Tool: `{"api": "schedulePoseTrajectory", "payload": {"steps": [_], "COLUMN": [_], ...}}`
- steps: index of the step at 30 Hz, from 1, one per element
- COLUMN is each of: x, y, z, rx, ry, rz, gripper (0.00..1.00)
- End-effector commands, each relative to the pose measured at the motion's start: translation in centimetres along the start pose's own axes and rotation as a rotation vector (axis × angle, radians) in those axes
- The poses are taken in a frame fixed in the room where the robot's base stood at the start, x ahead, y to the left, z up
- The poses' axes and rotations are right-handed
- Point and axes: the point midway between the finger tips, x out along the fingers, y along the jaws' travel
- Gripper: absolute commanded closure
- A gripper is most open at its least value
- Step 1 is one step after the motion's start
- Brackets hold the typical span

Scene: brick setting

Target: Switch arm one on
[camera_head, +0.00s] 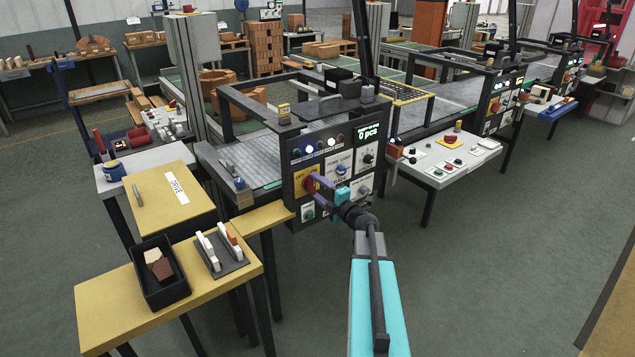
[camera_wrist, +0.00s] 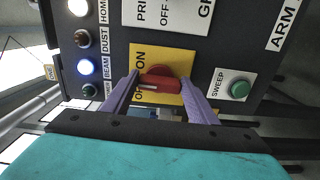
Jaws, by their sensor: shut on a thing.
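A red rotary knob (camera_wrist: 160,80) sits on a yellow plate (camera_wrist: 174,56) with OFF and ON printed along one edge. The knob also shows in the head view (camera_head: 310,185), low on the left of a black control panel (camera_head: 297,163). My gripper (camera_wrist: 158,92), with purple fingers, is shut on the knob, one finger on each side. It also shows at the panel in the head view (camera_head: 316,183). A pale mark shows on the knob; I cannot tell which word it points at. A label reading ARM (camera_wrist: 284,27) is cut off at the wrist view's edge.
A green SWEEP button (camera_wrist: 239,90) is close beside my right finger. Lamps line the panel's other side; the white lamp (camera_wrist: 79,7) and blue lamp (camera_wrist: 86,67) are lit. A display (camera_head: 369,132) reads 0 pcs. A white button table (camera_head: 450,158) stands right; a yellow table (camera_head: 110,305) stands left.

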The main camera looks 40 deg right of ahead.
Motion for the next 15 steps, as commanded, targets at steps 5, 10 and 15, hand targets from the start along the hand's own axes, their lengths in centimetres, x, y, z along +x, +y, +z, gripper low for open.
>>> {"api": "schedulePoseTrajectory", "payload": {"steps": [5, 10, 15], "x": [0.01, 0.01, 0.01], "y": [0.23, 0.13, 0.00], "z": [0.06, 0.04, 0.00], "rx": [0.170, 0.331, 0.486], "ry": [-0.001, -0.001, -0.002], "rz": [-0.001, -0.001, -0.001], "gripper": [0.69, 0.69, 0.69]}}
